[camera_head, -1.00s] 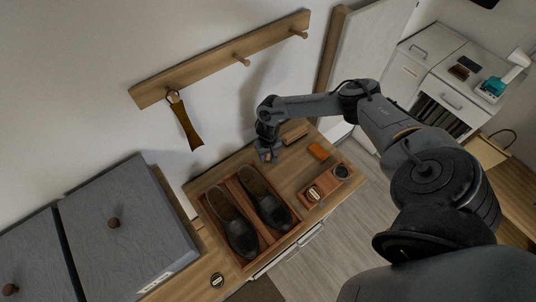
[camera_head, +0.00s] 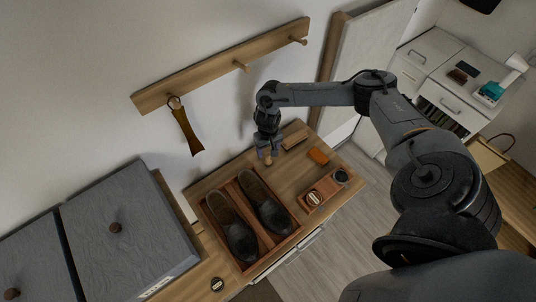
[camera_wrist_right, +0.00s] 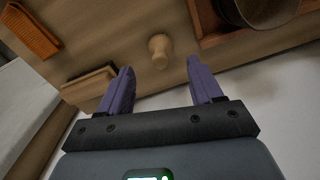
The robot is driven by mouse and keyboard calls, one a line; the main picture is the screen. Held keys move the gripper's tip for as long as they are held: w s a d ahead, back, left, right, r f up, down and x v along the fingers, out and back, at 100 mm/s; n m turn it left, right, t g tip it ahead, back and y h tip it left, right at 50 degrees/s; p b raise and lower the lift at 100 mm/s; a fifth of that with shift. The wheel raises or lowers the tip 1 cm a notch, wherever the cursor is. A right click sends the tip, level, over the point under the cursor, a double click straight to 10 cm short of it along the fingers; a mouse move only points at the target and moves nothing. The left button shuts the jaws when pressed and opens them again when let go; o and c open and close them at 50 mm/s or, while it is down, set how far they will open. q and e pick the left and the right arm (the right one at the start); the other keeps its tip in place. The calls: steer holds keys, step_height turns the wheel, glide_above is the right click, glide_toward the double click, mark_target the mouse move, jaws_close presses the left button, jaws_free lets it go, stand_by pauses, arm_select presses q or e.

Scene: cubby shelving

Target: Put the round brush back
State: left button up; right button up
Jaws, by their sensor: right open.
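A small pale wooden knob-shaped piece, which looks like the round brush (camera_head: 267,160), stands on the wooden cabinet top (camera_head: 290,178) just behind the shoe tray. In the right wrist view the round brush (camera_wrist_right: 160,50) shows ahead of and between the fingertips, with no finger visibly touching it. My right gripper (camera_head: 268,150) is open above it, fingers pointing down; its two purple fingers (camera_wrist_right: 160,75) also show apart in the right wrist view. Whether bristles are under the knob is hidden. My left gripper is not in view.
Dark shoes sit in a wooden tray (camera_head: 246,262). A flat wooden brush (camera_head: 294,138), an orange block (camera_head: 318,156), a small tray (camera_head: 328,186) with a round tin (camera_head: 314,198), and a dark round tin (camera_head: 341,176) are nearby. A shoehorn (camera_head: 186,130) hangs on the wall rail.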

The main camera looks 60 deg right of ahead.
mark_target(268, 155)
steer(key=shift+r, duration=2)
